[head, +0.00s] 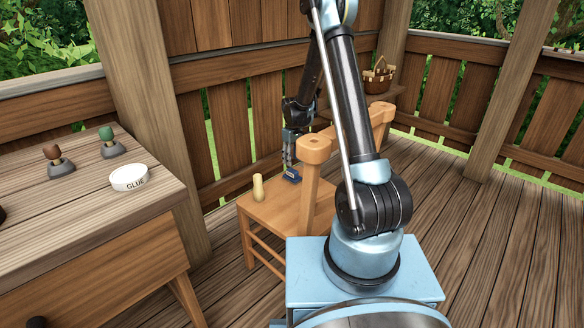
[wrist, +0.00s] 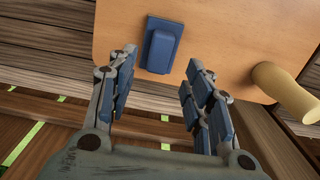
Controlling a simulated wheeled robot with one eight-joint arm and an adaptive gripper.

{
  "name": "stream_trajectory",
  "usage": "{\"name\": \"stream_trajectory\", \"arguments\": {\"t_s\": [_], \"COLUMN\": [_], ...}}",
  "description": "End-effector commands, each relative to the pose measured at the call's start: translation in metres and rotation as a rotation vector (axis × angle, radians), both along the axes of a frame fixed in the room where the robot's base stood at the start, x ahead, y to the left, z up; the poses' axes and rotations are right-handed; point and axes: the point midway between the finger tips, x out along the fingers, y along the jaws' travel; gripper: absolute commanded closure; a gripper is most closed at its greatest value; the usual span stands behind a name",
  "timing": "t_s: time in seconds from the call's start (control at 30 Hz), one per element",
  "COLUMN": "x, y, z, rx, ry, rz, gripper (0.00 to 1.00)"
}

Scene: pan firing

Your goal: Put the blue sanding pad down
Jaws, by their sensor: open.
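The blue sanding pad (wrist: 161,47) lies on the wooden chair seat (wrist: 225,30), near the seat's edge. In the head view the pad (head: 292,176) shows as a small blue block on the seat (head: 285,212). My gripper (wrist: 160,80) is open, its blue-padded fingers apart, with nothing between them. In the wrist view the pad lies just beyond the fingertips, between their lines. In the head view my gripper (head: 289,160) is just above the pad; whether it touches the pad I cannot tell.
A pale yellow peg-like piece (head: 258,188) stands on the seat near the pad, also in the wrist view (wrist: 282,90). The chair's backrest post (head: 310,180) rises close by. A workbench (head: 70,215) holds a glue dish (head: 129,178) and two knobbed tools. A basket (head: 379,76) stands behind.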

Motion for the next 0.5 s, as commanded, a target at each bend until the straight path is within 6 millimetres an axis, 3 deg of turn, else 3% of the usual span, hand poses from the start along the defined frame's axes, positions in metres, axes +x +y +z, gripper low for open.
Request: {"name": "stream_trajectory", "arguments": {"t_s": [0.2, 0.5], "x": [0.0, 0.0], "y": [0.0, 0.0], "z": [0.03, 0.045], "rx": [0.0, 0.0], "ry": [0.0, 0.0], "rz": [0.0, 0.0], "gripper": [0.54, 0.54]}}
